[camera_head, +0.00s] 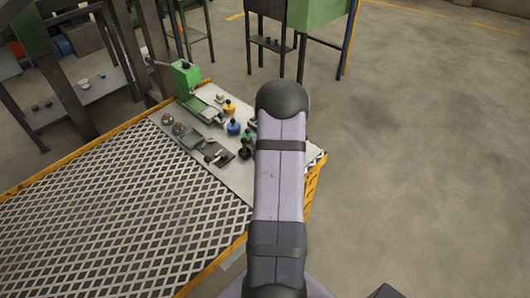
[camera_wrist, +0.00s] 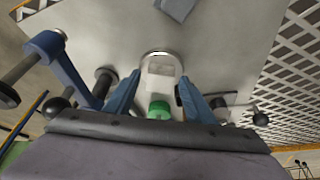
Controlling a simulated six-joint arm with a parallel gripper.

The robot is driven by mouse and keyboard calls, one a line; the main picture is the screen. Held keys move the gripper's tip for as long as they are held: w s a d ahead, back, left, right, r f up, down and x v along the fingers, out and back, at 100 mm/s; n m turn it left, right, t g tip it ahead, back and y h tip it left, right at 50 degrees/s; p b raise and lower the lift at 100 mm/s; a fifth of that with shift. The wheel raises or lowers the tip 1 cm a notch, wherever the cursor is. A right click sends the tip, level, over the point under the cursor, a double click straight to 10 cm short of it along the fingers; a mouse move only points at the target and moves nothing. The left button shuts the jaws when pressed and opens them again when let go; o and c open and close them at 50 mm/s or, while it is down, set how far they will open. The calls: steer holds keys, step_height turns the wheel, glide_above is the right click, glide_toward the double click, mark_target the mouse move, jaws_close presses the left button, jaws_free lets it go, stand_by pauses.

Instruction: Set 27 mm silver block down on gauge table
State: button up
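In the wrist view, the two blue fingers of my gripper (camera_wrist: 159,80) point away from the camera and stand apart. A small pale silver block (camera_wrist: 162,68) shows between or just beyond their tips. It appears over a round silver disc with a bright rim (camera_wrist: 156,54), which may be the gauge table. I cannot tell whether the fingers touch the block or whether the block touches the disc. A green rounded part (camera_wrist: 158,110) shows nearer, between the fingers. In the head view my arm hides the gripper, the block and the disc.
The pale bench top (camera_head: 237,178) carries a green press (camera_head: 186,78), a yellow-bodied item (camera_head: 229,108), a blue one (camera_head: 234,127) and dark trays (camera_head: 215,152). A blue-grey bracket with dark knobs (camera_wrist: 70,68) stands left of the fingers. Metal grating (camera_head: 130,205) adjoins the bench.

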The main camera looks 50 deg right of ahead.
steer(key=shift+r, duration=0.1)
steer(key=shift+s+r, duration=0.1)
steer(key=shift+r, duration=0.3)
steer(key=b+v, duration=0.1)
steer(key=v, duration=1)
steer(key=shift+s, duration=0.2)
steer(key=shift+r, duration=0.1)
steer(key=w+a+n+g+y, duration=0.1)
steer(key=a+n+y, duration=0.1)
steer(key=a, duration=1.7)
steer(key=s+a+f+n+g, duration=0.1)
steer(key=s+a, duration=0.5)
steer(key=a, duration=0.3)
steer(key=s+a+n+g, duration=0.1)
steer(key=s+a+g, duration=0.1)
steer(key=s+a, duration=0.5)
steer(key=shift+a+f, duration=0.35)
steer(key=shift+a, duration=0.65)
